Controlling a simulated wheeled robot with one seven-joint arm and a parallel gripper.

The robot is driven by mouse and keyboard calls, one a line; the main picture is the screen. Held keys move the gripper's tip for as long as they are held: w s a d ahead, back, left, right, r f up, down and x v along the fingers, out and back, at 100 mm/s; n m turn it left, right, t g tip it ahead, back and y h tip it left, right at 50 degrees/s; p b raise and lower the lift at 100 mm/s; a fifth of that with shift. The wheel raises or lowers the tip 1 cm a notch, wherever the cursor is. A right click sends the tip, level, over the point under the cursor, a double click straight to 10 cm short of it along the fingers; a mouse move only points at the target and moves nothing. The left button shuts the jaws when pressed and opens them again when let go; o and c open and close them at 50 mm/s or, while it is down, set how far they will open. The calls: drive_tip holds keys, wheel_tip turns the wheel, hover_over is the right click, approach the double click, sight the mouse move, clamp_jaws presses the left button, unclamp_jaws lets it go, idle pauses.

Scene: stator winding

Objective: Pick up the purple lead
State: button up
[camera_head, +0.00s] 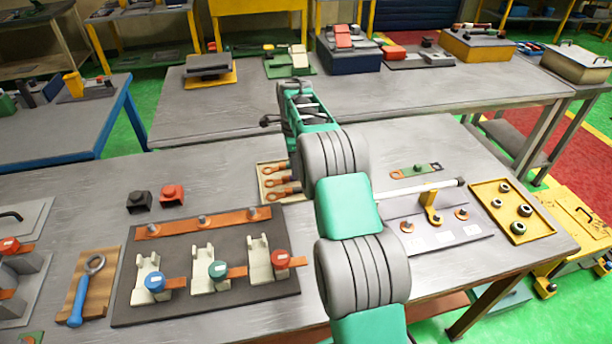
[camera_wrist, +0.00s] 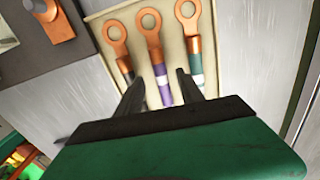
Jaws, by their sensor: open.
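The purple lead (camera_wrist: 162,88) lies in a shallow cream tray (camera_wrist: 92,18), the middle of three leads with copper ring lugs. Its ring end points away from my gripper (camera_wrist: 160,77) in the wrist view. My gripper is open, with one dark finger on each side of the purple lead's sleeve. I cannot tell whether either finger touches it. A black-sleeved lead (camera_wrist: 117,42) lies to its left and a green-sleeved lead (camera_wrist: 190,30) to its right. The lower ends of the leads are hidden behind my gripper. In the head view my arm hides the fingertips.
A dark fixture board (camera_head: 190,308) with blue, green and red-topped clamps stands in front of the tray. A grey plate (camera_head: 455,238) with a yellow post and a yellow tray (camera_head: 540,228) of nuts lie at right. Black and red blocks (camera_head: 172,194) sit left of the tray.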

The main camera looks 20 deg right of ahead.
wheel_tip(320, 180, down, 4)
drive_tip(key=shift+r+p, duration=0.15)
drive_tip(key=shift+p, duration=0.15)
clamp_jaws()
drive_tip(key=shift+w, duration=0.1)
idle(0.3)
